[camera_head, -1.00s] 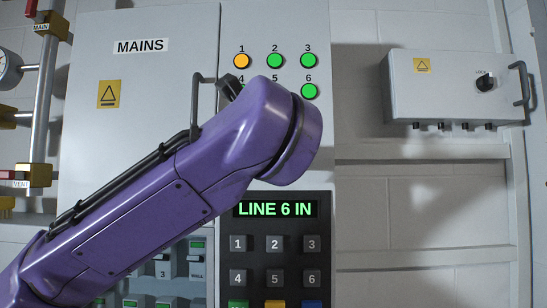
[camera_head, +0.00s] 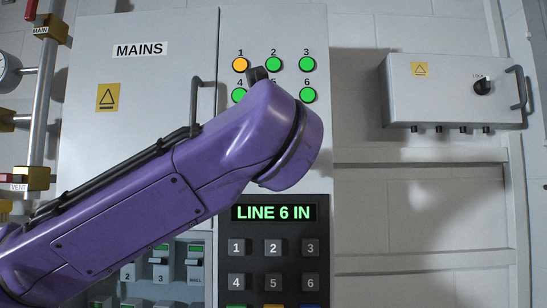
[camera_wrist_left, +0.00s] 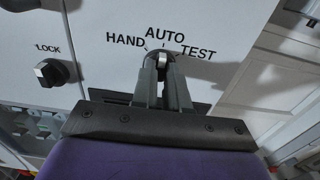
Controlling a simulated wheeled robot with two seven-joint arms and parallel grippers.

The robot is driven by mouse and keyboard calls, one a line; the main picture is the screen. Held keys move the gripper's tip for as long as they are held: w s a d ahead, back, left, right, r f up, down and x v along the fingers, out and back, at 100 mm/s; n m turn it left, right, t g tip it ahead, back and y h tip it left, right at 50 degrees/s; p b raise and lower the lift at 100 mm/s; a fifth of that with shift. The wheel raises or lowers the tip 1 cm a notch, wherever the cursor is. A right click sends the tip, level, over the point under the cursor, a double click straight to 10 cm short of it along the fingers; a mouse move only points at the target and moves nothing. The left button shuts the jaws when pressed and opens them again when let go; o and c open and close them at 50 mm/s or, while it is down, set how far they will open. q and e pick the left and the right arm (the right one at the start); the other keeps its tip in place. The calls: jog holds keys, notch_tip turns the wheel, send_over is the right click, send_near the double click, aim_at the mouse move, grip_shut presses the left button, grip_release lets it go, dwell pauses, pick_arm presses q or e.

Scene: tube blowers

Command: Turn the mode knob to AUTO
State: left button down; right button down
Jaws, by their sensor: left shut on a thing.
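The mode knob (camera_wrist_left: 163,58) shows in the left wrist view just below the AUTO label, between the HAND and TEST labels on a pale panel. My left gripper (camera_wrist_left: 164,66) is shut on the knob, with one grey finger on each side of it. The fingers hide much of the knob, so I cannot tell exactly which mark it points to. In the head view my purple left arm covers the knob and the fingers. My right gripper is in neither view.
A black LOCK knob (camera_wrist_left: 50,72) sits left of the mode knob. In the head view a keypad display (camera_head: 274,212) reads LINE 6 IN. Lamp 1 (camera_head: 240,65) is amber; the other visible lamps are green. A grey box (camera_head: 450,88) hangs at the right.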

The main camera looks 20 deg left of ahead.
pick_arm(q)
jog(key=shift+f, duration=0.1)
jog(key=c, duration=1.1)
grip_release()
jog(key=shift+c, duration=0.2)
jog(key=b+v, duration=0.3)
jog(key=v, duration=0.7)
jog(key=shift+s, duration=0.2)
jog(key=shift+d, duration=0.1)
